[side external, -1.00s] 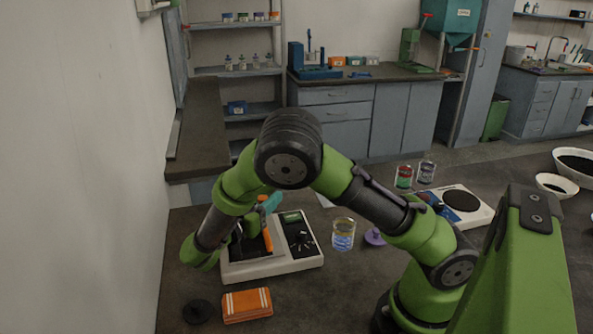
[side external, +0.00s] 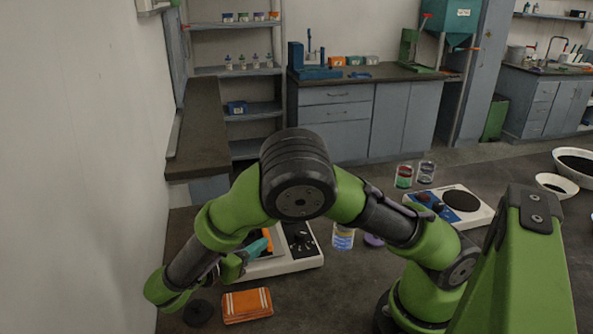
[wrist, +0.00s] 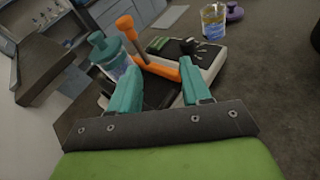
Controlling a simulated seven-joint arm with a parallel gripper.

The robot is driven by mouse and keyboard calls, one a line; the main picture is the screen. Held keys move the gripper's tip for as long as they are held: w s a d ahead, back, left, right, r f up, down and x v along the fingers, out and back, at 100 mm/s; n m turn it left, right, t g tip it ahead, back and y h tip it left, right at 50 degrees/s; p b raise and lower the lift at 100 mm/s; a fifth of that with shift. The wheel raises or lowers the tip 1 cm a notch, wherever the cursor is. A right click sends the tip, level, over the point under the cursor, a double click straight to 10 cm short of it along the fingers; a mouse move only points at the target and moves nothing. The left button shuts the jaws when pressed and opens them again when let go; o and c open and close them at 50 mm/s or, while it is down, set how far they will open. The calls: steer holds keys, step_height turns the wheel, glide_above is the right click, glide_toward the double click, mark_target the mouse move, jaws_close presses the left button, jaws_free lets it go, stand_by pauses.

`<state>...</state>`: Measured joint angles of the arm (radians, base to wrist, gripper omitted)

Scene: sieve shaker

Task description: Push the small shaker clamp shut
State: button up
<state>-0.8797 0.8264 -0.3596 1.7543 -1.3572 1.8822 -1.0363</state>
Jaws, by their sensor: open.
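The small shaker is a white-framed unit with a dark control panel (side external: 299,238), partly hidden behind my arm in the side view. It also shows in the wrist view (wrist: 205,60). Its orange clamp (wrist: 158,67) has an upright handle (wrist: 125,27) and a low bar across the shaker. A clear vessel with a teal top (wrist: 103,42) stands left of the handle. My gripper (wrist: 160,75) is open, its teal fingers on either side of the bar's near side in the picture. Contact cannot be told. In the side view, a teal finger (side external: 257,248) shows beside the orange part (side external: 268,241).
An orange striped pouch (side external: 247,305) and a dark disc (side external: 198,313) lie in front of the shaker. A labelled jar (side external: 343,238) and a purple item (side external: 373,240) stand to its right. A white device with a round black plate (side external: 462,201) sits farther right. A wall bounds the left.

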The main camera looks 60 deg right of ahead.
steer(key=s+r+m+y, duration=0.2)
steer(key=s+m+y, duration=0.6)
steer(key=m+y, duration=0.4)
steer(key=s+d+r+m+t+y, duration=0.1)
steer(key=s+r+m+t+y, duration=0.1)
steer(key=r, duration=0.4)
steer(key=s+d+r+m+t+y, duration=0.1)
steer(key=s+r+m+t+y, duration=0.1)
steer(key=r+m+t, duration=0.3)
steer(key=shift+r+m+y, duration=0.3)
steer(key=shift+r+y, duration=0.4)
steer(key=shift+r, duration=0.2)
stand_by(0.4)
